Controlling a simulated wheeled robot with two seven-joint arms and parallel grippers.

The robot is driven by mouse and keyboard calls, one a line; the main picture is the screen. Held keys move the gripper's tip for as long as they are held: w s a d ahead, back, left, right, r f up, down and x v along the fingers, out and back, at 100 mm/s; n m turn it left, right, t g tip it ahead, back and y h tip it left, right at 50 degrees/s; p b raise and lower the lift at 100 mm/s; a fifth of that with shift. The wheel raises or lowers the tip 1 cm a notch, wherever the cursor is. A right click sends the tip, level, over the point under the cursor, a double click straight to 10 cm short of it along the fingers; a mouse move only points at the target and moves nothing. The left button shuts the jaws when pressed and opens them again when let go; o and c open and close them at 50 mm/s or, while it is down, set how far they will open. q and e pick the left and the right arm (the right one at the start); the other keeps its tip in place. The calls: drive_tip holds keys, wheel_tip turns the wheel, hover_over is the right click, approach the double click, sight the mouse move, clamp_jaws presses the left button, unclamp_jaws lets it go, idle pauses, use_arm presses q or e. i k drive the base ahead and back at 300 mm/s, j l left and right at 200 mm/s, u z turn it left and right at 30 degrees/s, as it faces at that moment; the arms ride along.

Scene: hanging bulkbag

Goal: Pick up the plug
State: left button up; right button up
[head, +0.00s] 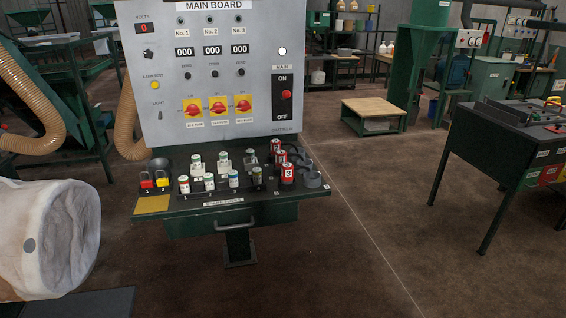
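A control panel marked MAIN BOARD (205,70) stands upright with a dark green shelf (285,200) at its foot. On the shelf, several small white cylinders with coloured bands (209,181) stand in a front row, with several white-and-green pieces (196,163) behind them. Several red numbered cylinders (288,173) stand to the right. Black rings (312,180) lie at the shelf's right end. I cannot tell which of these is the plug; the label on the shelf's front edge is too small to read surely. Neither of my grippers is in view.
A red and a yellow padlock-like piece (154,179) sit at the shelf's left. A pale fabric-like spout (60,240) fills the lower left. A dark table (510,125) stands right, a low wooden-topped stand (375,108) behind. Floor between is clear.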

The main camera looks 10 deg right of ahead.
sight(281, 156)
drive_tip(key=i+l, duration=0.15)
drive_tip(key=i, duration=0.5)
drive_tip(key=i+l, duration=0.1)
drive_tip(key=i, duration=0.6)
drive_tip(key=k+l+z, duration=0.05)
